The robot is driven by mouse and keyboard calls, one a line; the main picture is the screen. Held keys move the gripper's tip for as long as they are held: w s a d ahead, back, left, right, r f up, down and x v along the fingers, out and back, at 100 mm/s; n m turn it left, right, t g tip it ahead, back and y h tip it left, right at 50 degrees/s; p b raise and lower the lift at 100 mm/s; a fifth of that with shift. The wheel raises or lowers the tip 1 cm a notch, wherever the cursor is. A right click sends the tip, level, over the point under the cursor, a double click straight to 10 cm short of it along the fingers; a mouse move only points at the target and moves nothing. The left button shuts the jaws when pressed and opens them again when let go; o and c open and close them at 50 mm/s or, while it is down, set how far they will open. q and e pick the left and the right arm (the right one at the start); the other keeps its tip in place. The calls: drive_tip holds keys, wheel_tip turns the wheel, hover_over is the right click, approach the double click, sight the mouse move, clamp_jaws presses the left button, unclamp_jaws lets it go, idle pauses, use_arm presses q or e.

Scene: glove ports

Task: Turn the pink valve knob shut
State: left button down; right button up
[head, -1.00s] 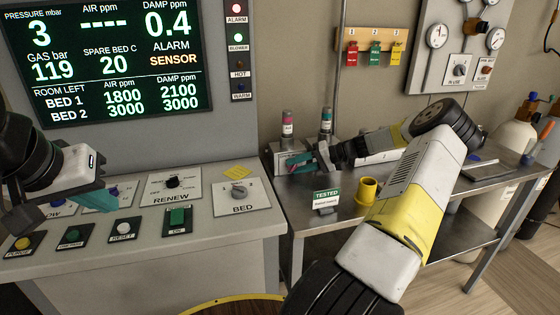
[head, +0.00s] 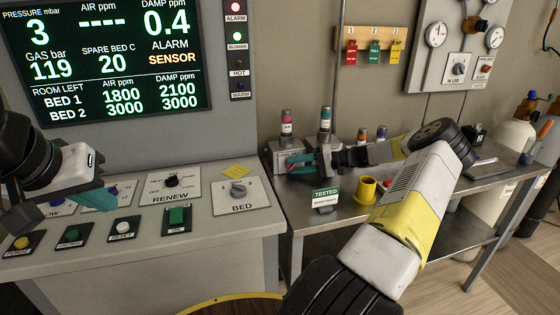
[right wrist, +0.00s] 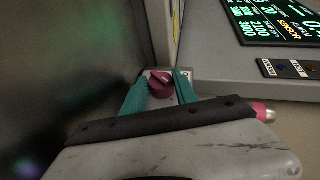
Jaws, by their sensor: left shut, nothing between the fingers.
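The pink valve knob (right wrist: 160,83) is on a small light plate in the right wrist view, with a pale slanted mark across its face. My right gripper (right wrist: 160,92) is open, with one teal finger on each side of the knob; I cannot tell whether they touch it. In the head view, my right gripper (head: 302,164) is at the front of a grey valve block (head: 283,151), and its fingers mostly hide the knob. My left gripper (head: 98,200) is shut and empty above the left console.
A pink-banded cylinder (head: 287,120) and a green-banded cylinder (head: 325,120) stand at the block. A green TESTED sign (head: 326,196) and a yellow cup (head: 366,189) stand nearby on the metal bench (head: 300,213). The console (head: 230,217) is to the left.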

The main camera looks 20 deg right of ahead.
drive_tip(key=o, duration=0.3)
drive_tip(key=shift+o, duration=0.2)
drive_tip(key=shift+d, duration=0.1)
drive_tip(key=v, duration=0.7)
drive_tip(key=shift+s+d+r, duration=0.1)
drive_tip(key=shift+s+d, duration=0.1)
drive_tip(key=shift+d, duration=0.05)
drive_tip(key=shift+a, duration=0.1)
